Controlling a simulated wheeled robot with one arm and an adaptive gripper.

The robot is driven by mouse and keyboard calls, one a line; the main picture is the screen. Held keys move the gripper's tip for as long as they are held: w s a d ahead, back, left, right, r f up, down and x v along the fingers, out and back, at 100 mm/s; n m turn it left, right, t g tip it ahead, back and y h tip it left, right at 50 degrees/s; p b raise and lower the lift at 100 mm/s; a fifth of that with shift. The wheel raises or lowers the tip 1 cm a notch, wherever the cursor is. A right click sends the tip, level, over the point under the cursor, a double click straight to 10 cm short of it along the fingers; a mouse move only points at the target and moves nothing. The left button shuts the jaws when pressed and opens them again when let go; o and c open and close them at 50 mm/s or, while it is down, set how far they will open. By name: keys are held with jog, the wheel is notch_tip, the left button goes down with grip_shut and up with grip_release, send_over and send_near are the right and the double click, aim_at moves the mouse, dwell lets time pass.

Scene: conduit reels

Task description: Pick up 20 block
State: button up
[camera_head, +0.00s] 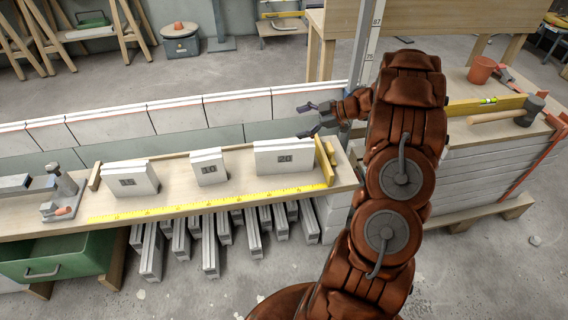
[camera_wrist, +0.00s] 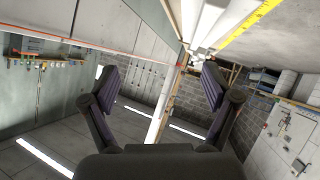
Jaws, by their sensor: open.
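The 20 block (camera_head: 286,158) is a pale grey slab standing upright at the right end of the wooden bench, its number facing me. It stands close to a wooden end stop (camera_head: 325,160). My gripper (camera_head: 303,119) is open and empty, above and behind the right end of the block in the head view. In the wrist view my gripper (camera_wrist: 160,85) has its two dark fingers spread wide with nothing between them. I cannot make out the 20 block in the wrist view.
The 10 block (camera_head: 209,167) and the 15 block (camera_head: 131,179) stand to the left on the bench. A yellow tape (camera_head: 200,203) runs along the front edge. A low block wall (camera_head: 180,115) stands behind. A mallet (camera_head: 510,111) lies on the stack at right.

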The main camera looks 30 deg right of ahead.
aim_at(287, 143)
jog(key=shift+g+y, duration=0.5)
jog(key=shift+y, duration=0.2)
jog(key=s+f, duration=0.3)
jog(key=shift+a+b, duration=0.25)
jog(key=shift+b, duration=0.05)
jog(key=shift+s+a+f, duration=0.15)
jog(key=shift+s+a, duration=0.1)
jog(key=shift+s, duration=0.05)
jog(key=shift+a+b+x, duration=0.2)
jog(key=shift+b+x, duration=0.75)
jog(key=shift+x, duration=2.85)
jog(key=shift+s, duration=0.15)
jog(key=shift+c, duration=0.3)
jog(key=shift+r, duration=0.2)
grip_shut()
